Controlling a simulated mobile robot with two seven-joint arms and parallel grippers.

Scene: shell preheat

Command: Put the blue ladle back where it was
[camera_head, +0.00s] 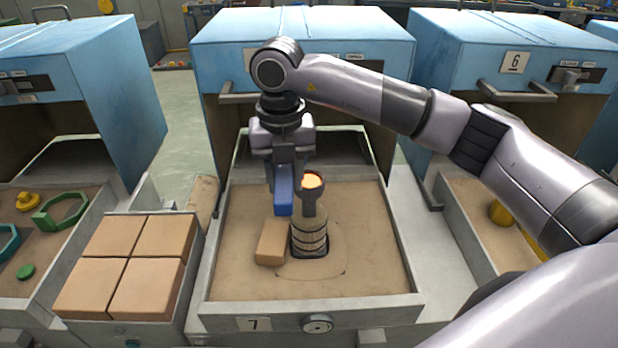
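The blue ladle (284,195) shows as a blue upright piece under my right gripper (284,172), above the sand of the middle box (218,270). The gripper points down, and its fingers seem closed around the top of the blue piece. I cannot make out the ladle's bowl. Just right of it stands a grey-tan stepped shell (309,228) with a glowing orange top (312,182). I cannot tell whether the ladle touches it. My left gripper is not in view.
A tan brick (270,243) lies against the shell's left side. A tray of tan blocks (127,262) stands to the left. Blue cabinets (300,38) stand behind. A sand box with green and yellow pieces (60,211) is at the far left. The middle box's right side is clear sand.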

